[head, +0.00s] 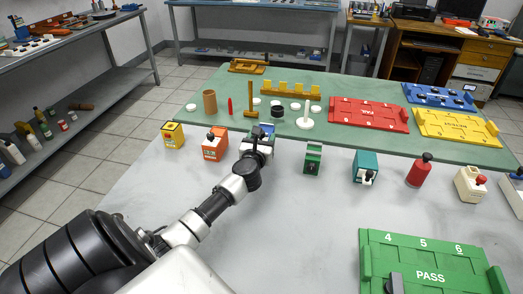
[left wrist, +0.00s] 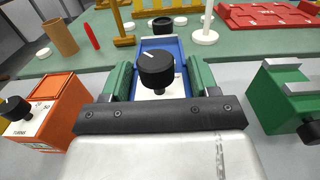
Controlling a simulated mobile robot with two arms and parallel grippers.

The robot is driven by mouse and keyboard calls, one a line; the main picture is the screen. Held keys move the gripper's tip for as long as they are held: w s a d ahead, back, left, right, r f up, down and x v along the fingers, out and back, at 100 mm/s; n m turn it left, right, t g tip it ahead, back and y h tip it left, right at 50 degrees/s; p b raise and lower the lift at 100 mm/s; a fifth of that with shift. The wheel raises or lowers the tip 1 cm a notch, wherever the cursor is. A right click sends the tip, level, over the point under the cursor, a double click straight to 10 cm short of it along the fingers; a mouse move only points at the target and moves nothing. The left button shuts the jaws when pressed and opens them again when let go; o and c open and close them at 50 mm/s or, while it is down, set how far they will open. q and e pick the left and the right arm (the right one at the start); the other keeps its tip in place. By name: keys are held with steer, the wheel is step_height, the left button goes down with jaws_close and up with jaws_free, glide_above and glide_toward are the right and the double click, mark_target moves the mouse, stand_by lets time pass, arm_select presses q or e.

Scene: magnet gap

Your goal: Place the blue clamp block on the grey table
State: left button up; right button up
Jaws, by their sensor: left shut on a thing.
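The blue clamp block (head: 267,129) is in the head view near the front edge of the green mat, mostly hidden behind my left gripper (head: 259,146). In the left wrist view the blue clamp block (left wrist: 178,46) shows a black knob and a white face. The fingers of my left gripper (left wrist: 158,72) are shut on its two sides. I cannot tell whether the block touches the surface below. The grey table (head: 285,220) is bare in the middle. My right gripper is not in view.
An orange block (head: 215,146) stands left of the held block and a green block (head: 313,158) stands right of it. A teal block (head: 365,166) and a red bottle (head: 419,170) stand further right. A green PASS tray (head: 372,262) lies at front right.

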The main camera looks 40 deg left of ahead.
arm_select(q)
step_height(320, 180, down, 4)
steer(key=shift+r+b, duration=0.15)
steer(key=shift+b, duration=0.95)
steer(key=shift+f, duration=0.2)
steer(key=shift+r, duration=0.1)
steer(key=o, duration=1.1)
steer(key=shift+f, duration=0.2)
steer(key=shift+c, duration=0.2)
steer(key=shift+r, duration=0.1)
